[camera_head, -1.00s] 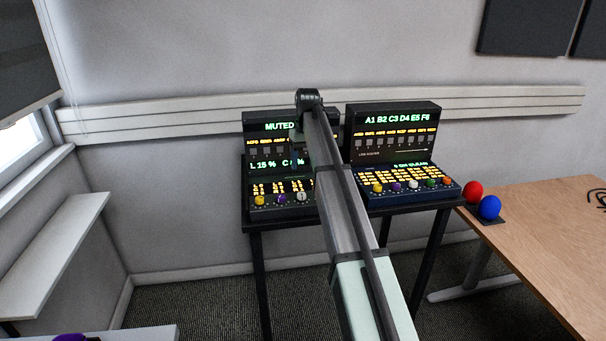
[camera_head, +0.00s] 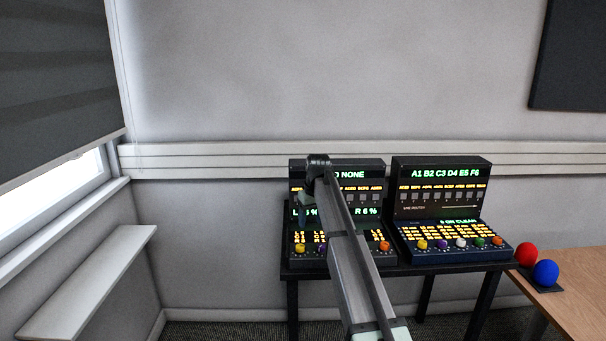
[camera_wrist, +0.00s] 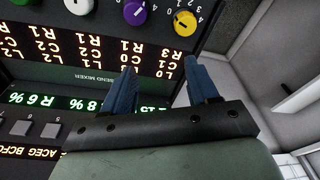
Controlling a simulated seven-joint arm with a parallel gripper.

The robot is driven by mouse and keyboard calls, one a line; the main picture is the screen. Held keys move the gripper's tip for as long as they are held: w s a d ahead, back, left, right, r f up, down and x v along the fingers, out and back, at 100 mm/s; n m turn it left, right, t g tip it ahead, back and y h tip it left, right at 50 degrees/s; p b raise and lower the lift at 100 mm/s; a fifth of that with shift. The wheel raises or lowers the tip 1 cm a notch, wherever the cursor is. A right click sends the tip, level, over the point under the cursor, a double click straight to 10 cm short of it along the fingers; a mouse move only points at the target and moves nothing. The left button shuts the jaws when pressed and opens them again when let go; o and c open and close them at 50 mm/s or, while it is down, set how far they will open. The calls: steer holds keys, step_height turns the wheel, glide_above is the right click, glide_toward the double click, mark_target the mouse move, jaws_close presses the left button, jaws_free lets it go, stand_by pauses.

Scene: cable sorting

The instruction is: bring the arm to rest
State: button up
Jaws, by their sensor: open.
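My gripper (camera_wrist: 163,85) shows in the wrist view with two blue fingers spread apart and nothing between them. In the head view my gripper (camera_head: 303,215) hangs at the end of my arm, in front of the left console (camera_head: 370,261), and is small and partly hidden. My arm reaches forward from the bottom of the picture and covers part of that console. In the wrist view the console's panel (camera_wrist: 90,62) appears upside down behind the fingers. I cannot tell the exact gap between the fingers and the panel.
A second console (camera_head: 440,188) stands to the right on the same dark table (camera_head: 430,268). A red ball (camera_head: 526,254) and a blue ball (camera_head: 545,272) sit on the wooden desk's (camera_head: 590,312) corner. A white ledge (camera_head: 90,280) is at left; the space between it and the consoles looks clear.

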steer(key=s+a+f+n+t+y, duration=0.1)
steer(key=a+f+n, duration=0.1)
steer(key=a+f, duration=0.55)
steer(key=s+a+f+n+t, duration=0.15)
steer(key=a+f, duration=0.25)
steer(key=a, duration=0.6)
steer(key=s+f, duration=0.4)
steer(key=f, duration=0.4)
steer(key=s+f, duration=0.3)
steer(key=f, duration=0.5)
steer(key=s+d+f+m+g+h, duration=0.1)
steer(key=s+d+f+m+g, duration=0.15)
steer(key=s+d+f, duration=0.8)
steer(key=s+d+f+m+g+h, duration=0.1)
steer(key=s+d+f+g, duration=0.2)
steer(key=s+d+f, duration=0.7)
steer(key=s+d+f+m+g, duration=0.1)
steer(key=s+d+f, duration=0.1)
steer(key=s, duration=1)
steer(key=s+d+f+m+g, duration=0.2)
steer(key=s+d+f, duration=0.1)
steer(key=s, duration=1)
steer(key=s+d+f+m+g, duration=0.1)
steer(key=s+f, duration=0.4)
steer(key=s, duration=0.7)
steer(key=shift+s+d+m+g, duration=0.2)
steer(key=shift+d+m+g, duration=0.2)
steer(key=shift+d+g, duration=0.55)
